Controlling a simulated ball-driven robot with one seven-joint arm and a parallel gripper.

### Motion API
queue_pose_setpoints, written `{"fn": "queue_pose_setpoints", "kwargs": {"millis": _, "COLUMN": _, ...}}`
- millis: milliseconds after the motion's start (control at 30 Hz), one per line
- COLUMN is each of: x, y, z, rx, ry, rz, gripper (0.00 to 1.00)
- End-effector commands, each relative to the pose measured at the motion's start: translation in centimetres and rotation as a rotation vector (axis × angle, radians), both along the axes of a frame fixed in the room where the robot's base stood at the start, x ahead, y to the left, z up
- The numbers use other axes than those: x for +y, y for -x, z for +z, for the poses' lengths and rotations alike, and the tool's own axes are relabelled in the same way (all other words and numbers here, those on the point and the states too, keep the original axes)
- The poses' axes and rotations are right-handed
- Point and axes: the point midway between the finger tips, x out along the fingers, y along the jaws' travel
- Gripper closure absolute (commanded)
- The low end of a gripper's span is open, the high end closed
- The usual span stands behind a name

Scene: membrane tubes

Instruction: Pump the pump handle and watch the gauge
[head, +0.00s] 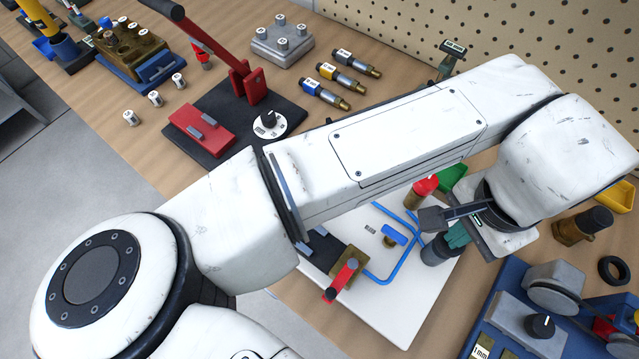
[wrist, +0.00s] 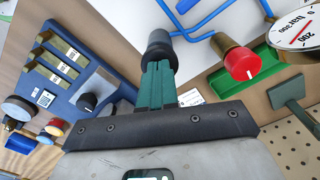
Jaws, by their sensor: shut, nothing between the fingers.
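My gripper (head: 453,238) has green fingers, shut and empty, over the right side of a white board (head: 395,325). A dark cylindrical grip (head: 436,251) is at the fingertips; I take it for the pump handle. In the wrist view my gripper (wrist: 158,72) points at this black grip (wrist: 158,47), which is in line with the fingertips. I cannot tell whether they touch. The round white gauge (wrist: 293,25), marked in bar, is cut off at the top right of the wrist view; I cannot read its pointer surely. It is not visible in the head view.
The board carries blue tubes (head: 408,262), a red lever (head: 340,281) and a red-capped brass part (head: 420,191). A blue panel with a black knob (head: 541,325) stands at the lower right. A green bin (head: 452,177) is behind the board. My arm crosses the workbench.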

Motion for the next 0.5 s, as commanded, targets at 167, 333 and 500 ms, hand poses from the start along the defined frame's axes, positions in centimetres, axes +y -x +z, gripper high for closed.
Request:
{"fn": "queue_pose_setpoints", "kwargs": {"millis": 167, "x": 0.0, "y": 0.0, "z": 1.9, "rx": 0.002, "ry": -0.001, "rz": 0.000, "gripper": 1.00}}
{"fn": "queue_pose_setpoints", "kwargs": {"millis": 333, "x": 0.0, "y": 0.0, "z": 3.3, "rx": 0.001, "ry": 0.000, "rz": 0.000, "gripper": 1.00}}
{"fn": "queue_pose_setpoints", "kwargs": {"millis": 500, "x": 0.0, "y": 0.0, "z": 4.7, "rx": 0.001, "ry": 0.001, "rz": 0.000, "gripper": 1.00}}
